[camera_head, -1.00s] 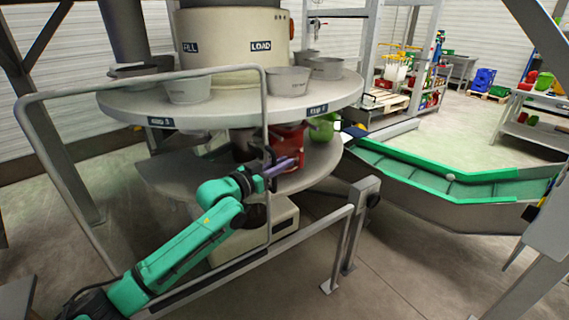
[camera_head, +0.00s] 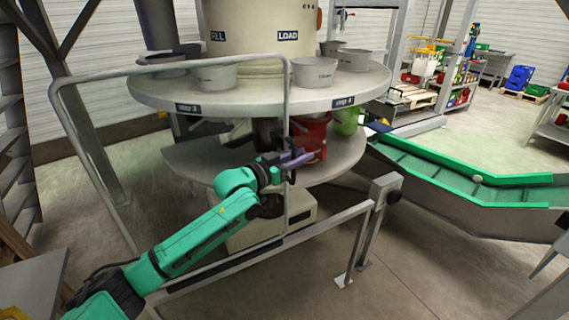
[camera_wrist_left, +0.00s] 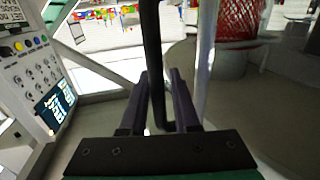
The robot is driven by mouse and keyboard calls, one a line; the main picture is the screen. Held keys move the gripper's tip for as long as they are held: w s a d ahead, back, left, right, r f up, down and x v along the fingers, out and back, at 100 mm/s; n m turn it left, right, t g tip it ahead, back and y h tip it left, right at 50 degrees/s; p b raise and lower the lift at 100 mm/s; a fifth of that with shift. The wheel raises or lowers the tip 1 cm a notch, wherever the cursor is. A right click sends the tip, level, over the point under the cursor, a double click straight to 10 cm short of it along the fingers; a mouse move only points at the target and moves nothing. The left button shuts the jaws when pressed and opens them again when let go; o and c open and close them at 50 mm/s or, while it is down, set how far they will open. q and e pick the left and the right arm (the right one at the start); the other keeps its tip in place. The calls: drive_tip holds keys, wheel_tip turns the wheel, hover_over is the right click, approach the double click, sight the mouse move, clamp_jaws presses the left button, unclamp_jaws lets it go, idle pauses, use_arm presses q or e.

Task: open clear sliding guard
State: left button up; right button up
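The guard's grey tube frame (camera_head: 286,105) stands in front of the round two-level table in the head view. Its clear pane is hard to make out. A dark upright handle bar (camera_wrist_left: 152,40) shows in the left wrist view, near the frame's right upright. My left gripper (camera_head: 300,157) is at that upright, with my green arm reaching in from lower left. In the left wrist view its two fingers (camera_wrist_left: 160,76) stand apart on either side of the bar, with narrow gaps; firm contact is not visible. My right gripper is in neither view.
The round upper table (camera_head: 250,100) carries several grey pans. A red container (camera_head: 313,135) and a green one (camera_head: 346,121) are on the lower level. A low rail (camera_head: 330,225) stands in front, and a green-edged conveyor (camera_head: 450,170) at right. A control panel (camera_wrist_left: 38,88) is left in the wrist view.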

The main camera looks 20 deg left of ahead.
use_arm(q)
drive_tip(key=b+v, duration=0.3)
drive_tip(key=v, duration=1)
drive_tip(key=shift+s+a, duration=0.2)
drive_tip(key=shift+s, duration=0.15)
